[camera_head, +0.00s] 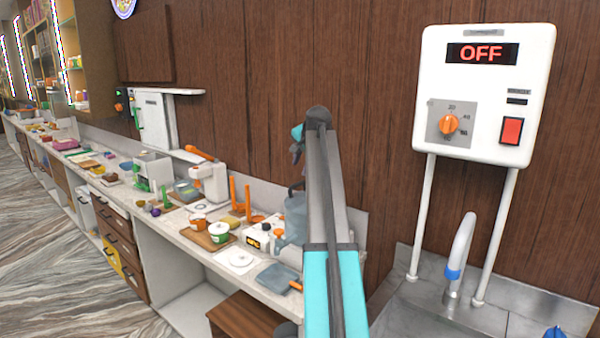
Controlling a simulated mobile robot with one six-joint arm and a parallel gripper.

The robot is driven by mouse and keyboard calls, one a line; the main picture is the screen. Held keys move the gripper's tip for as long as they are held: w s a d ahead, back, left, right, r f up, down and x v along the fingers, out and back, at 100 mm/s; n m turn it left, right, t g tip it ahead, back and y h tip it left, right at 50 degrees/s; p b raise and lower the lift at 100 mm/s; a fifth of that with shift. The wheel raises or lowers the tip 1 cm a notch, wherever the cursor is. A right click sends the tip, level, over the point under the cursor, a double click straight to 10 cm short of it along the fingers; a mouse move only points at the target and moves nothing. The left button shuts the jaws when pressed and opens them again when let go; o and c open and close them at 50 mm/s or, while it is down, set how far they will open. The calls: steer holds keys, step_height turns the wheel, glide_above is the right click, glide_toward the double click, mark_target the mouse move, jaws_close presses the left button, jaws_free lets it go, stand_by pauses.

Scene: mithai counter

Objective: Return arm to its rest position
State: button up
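My arm rises from the bottom middle of the head view, with a teal lower section and a grey upper section ending in a rounded dark joint near the wall. My gripper (296,154) seems to be the small dark part just left of that joint, mostly hidden behind the arm. Its fingers are too small and covered to read, and I cannot see anything held in it. It appears above the counter (205,258), in front of the brown wood wall.
The counter holds a wooden board (202,239) with small tubs, orange upright posts (233,193), a white device (259,236) and a blue-grey tray (277,279). A white control box (484,95) reading OFF stands above a steel sink (415,313) with a faucet (461,255). Floor at left is clear.

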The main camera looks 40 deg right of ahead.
steer(key=shift+s+a+r, duration=0.15)
steer(key=shift+s+r, duration=0.05)
steer(key=shift+r, duration=0.1)
stand_by(0.4)
